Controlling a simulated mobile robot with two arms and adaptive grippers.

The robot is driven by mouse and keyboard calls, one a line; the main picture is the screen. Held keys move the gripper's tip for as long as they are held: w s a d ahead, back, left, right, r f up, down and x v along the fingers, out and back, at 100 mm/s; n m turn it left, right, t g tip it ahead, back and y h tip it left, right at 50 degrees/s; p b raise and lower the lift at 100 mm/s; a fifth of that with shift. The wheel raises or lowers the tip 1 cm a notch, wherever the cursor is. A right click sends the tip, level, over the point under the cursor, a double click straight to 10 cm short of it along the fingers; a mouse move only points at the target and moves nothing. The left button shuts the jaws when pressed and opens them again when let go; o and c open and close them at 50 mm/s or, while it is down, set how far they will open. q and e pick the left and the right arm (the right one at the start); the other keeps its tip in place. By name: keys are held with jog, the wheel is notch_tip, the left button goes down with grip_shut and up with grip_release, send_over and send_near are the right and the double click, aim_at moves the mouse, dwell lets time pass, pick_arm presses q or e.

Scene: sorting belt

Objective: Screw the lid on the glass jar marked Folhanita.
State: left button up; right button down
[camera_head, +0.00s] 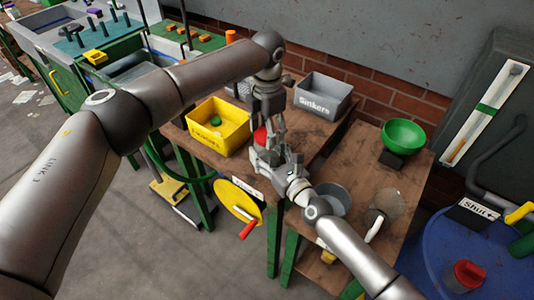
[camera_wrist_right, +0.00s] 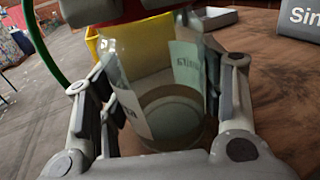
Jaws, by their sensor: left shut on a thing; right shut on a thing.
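The red lid (camera_head: 260,136) is between the fingertips of my left gripper (camera_head: 268,134), which points down from above and is shut on it. My right gripper (camera_head: 272,160) is shut on the glass jar (camera_wrist_right: 168,90), just below the lid. In the right wrist view the jar is clear, with pale label panels (camera_wrist_right: 186,66) whose lettering is only partly visible. Red shows above the jar at the top edge of that view. The grippers hide most of the jar in the head view, and I cannot tell whether lid and rim touch.
A yellow bin (camera_head: 219,128) stands left of the grippers and a grey Sinkers bin (camera_head: 323,97) behind them. To the right are a green bowl (camera_head: 403,136) and a grey round dish (camera_head: 331,199). A yellow crank wheel (camera_head: 238,202) with a red handle sits at the bench's front.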

pick_arm(q)
jog(key=m, duration=1.1)
jog(key=shift+m, duration=0.3)
jog(key=o, duration=1.2)
jog(key=shift+f, duration=0.1)
notch_tip(320, 180, up, 12)
